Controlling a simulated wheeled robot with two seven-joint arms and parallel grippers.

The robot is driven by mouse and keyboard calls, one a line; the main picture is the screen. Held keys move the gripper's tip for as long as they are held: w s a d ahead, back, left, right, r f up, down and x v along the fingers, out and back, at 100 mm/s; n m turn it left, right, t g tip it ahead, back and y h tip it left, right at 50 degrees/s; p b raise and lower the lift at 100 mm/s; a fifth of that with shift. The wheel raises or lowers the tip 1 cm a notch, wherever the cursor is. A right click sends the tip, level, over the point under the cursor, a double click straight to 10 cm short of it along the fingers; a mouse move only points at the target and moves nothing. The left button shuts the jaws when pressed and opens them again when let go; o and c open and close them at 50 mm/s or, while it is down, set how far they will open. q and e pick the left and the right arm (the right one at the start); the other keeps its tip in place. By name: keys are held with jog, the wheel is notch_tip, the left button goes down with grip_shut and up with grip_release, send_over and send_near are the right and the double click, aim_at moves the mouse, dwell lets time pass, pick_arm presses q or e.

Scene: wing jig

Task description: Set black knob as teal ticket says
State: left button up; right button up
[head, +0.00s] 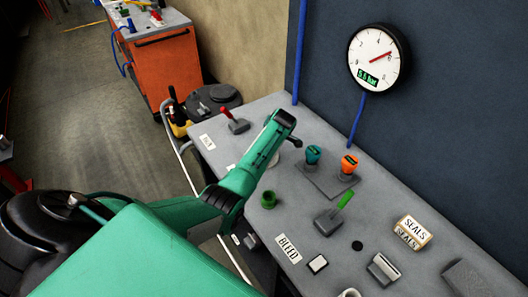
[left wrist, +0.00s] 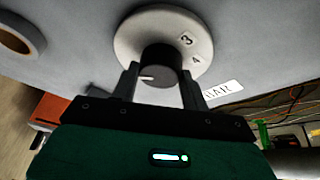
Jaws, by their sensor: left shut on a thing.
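My left gripper (left wrist: 160,90) is shut on the black knob (left wrist: 161,62), one finger on each side of it. The knob sits on a round white dial (left wrist: 135,35) with the numbers 3 and 4 showing at its right. A white pointer mark on the knob faces left in the left wrist view; the numbers on that side are hidden. I cannot make out a teal ticket in either view. My right gripper is not in view.
Teal (head: 313,155) and orange (head: 349,164) knobs, a green-handled lever (head: 333,214), a red-handled lever (head: 234,121) and a SEALS box (head: 412,232) stand on the grey bench.

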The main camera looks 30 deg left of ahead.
pick_arm(q)
jog(key=shift+r+n, duration=0.1)
jog(key=shift+n, duration=0.4)
jog(key=o, duration=1)
jog(key=shift+w+b+v, duration=0.15)
jog(key=shift+b+v, duration=0.95)
jog(key=shift+v, duration=2.3)
jog(key=shift+w+b+v, duration=0.1)
jog(key=shift+b+v, duration=1)
jog(key=shift+v, duration=2.35)
